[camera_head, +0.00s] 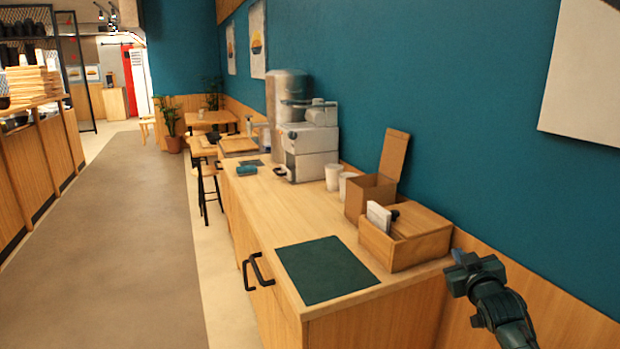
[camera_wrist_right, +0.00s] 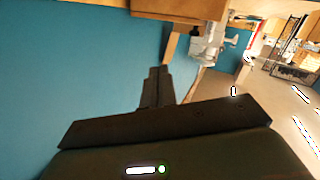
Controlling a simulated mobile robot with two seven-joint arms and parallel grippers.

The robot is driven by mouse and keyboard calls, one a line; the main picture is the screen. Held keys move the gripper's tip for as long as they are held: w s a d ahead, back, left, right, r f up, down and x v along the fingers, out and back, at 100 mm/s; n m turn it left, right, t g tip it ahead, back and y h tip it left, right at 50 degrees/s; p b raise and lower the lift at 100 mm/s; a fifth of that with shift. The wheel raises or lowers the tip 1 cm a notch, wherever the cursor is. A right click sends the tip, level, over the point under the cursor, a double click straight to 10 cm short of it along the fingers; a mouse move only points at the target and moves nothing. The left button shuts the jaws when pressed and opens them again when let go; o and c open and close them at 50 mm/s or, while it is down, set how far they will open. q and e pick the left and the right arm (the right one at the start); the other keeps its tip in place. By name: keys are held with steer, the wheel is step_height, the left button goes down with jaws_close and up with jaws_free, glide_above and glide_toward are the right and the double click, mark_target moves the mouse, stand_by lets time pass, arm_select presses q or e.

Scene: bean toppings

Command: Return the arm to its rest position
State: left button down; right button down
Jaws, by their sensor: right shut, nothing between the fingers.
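My right gripper (camera_head: 463,268) is at the lower right in the head view, beside the near right end of the wooden counter (camera_head: 245,212) and in front of the blue wall. It is apart from the counter and holds nothing. In the right wrist view its shut fingers (camera_wrist_right: 157,88) point away from the camera, with the blue wall to the left. My left gripper is in neither view.
On the counter are a dark green mat (camera_head: 325,270), a wooden box (camera_head: 405,240), an open cardboard box (camera_head: 372,192), white cups (camera_head: 333,177) and a coffee machine (camera_head: 308,150). The floor aisle (camera_head: 110,230) to the left is clear.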

steer(key=s+a+f+n+g+y, duration=0.1)
steer(key=s+a+f+g, duration=0.1)
steer(key=s+a+f, duration=0.5)
steer(key=s+a+f+g+y, duration=0.15)
steer(key=s+a+f, duration=0.25)
steer(key=s+f, duration=0.55)
steer(key=s+a+f+g, duration=0.1)
steer(key=s+a+f, duration=0.1)
steer(key=s, duration=0.5)
steer(key=s+a+f+y, duration=0.1)
steer(key=s+a+f, duration=0.1)
steer(key=s, duration=0.5)
steer(key=s+a+f+m+g+y, duration=0.1)
steer(key=s+a+f, duration=0.1)
steer(key=s+a, duration=0.2)
steer(key=s, duration=0.3)
steer(key=shift+s+a+f+g, duration=0.25)
steer(key=shift+a+g, duration=0.1)
